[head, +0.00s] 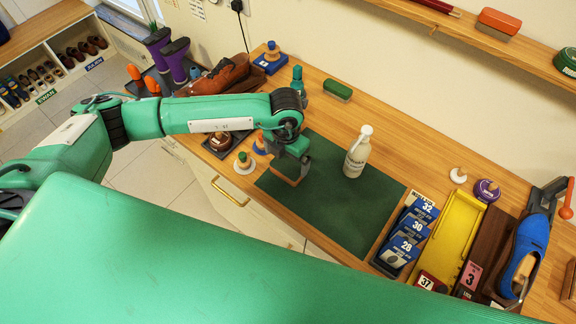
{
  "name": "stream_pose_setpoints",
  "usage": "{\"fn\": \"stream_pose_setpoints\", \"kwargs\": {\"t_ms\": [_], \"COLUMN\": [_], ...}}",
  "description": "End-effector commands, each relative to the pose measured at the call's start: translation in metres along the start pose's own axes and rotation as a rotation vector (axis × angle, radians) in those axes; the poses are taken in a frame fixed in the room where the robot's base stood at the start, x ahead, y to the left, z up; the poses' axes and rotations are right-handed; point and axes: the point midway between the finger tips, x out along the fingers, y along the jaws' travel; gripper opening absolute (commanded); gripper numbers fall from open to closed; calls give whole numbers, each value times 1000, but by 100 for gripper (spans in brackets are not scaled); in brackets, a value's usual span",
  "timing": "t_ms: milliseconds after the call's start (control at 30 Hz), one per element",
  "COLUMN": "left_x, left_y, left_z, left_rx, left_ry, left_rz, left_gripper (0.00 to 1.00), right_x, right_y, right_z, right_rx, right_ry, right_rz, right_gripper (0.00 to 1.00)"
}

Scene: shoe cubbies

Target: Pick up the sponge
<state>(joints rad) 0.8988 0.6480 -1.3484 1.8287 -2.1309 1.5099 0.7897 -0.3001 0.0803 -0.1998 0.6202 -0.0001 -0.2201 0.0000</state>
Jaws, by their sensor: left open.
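A tan-brown block (286,180), which looks like the sponge, lies at the left part of the dark green mat (330,205) on the wooden counter. My left gripper (292,166) is right over the block, pointing down. Its jaws are open, and they and the wrist hide part of the block. I cannot tell whether the fingers touch it. My right gripper is not in view.
A white spray bottle (357,152) stands on the mat, right of the gripper. A green-topped brush (337,90) lies behind. Small pots and stoppers stand left of the mat. Blue size boxes (401,250), a yellow tray (450,237) and a blue shoe (524,250) are at right.

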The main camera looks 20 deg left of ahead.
Motion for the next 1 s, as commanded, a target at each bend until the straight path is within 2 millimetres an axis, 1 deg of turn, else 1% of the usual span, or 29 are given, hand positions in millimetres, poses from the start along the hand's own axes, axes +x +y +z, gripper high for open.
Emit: {"fn": "stream_pose_setpoints", "kwargs": {"t_ms": [67, 200, 300, 367, 467, 633, 667, 800, 833, 1000], "left_x": [4, 22, 37, 43, 48, 48, 48, 48, 48, 48], "left_y": [-2, -4, -4, -4, -4, -4, -4, -4, -4, -4], "left_z": [0, 3, 3, 3, 3, 3, 3, 3, 3, 3], "left_rx": [0, 0, -1, 0, 1, 1, 1, 1, 1, 1], "left_ry": [3, 3, 4, 2, 1, 1, 1, 1, 1, 1], "left_rz": [0, -1, 0, -1, -2, -2, -2, -2, -2, -2], "left_gripper": [100, 100, 100, 100, 100, 100, 96, 69, 65, 64], "right_x": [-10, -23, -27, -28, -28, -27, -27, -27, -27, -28], "right_y": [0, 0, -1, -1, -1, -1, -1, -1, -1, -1], "right_z": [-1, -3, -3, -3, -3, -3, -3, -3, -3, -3], "right_rx": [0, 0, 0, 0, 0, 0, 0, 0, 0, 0], "right_ry": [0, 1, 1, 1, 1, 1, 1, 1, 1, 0], "right_rz": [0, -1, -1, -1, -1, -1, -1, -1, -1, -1], "right_gripper": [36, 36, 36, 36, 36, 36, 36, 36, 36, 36]}}
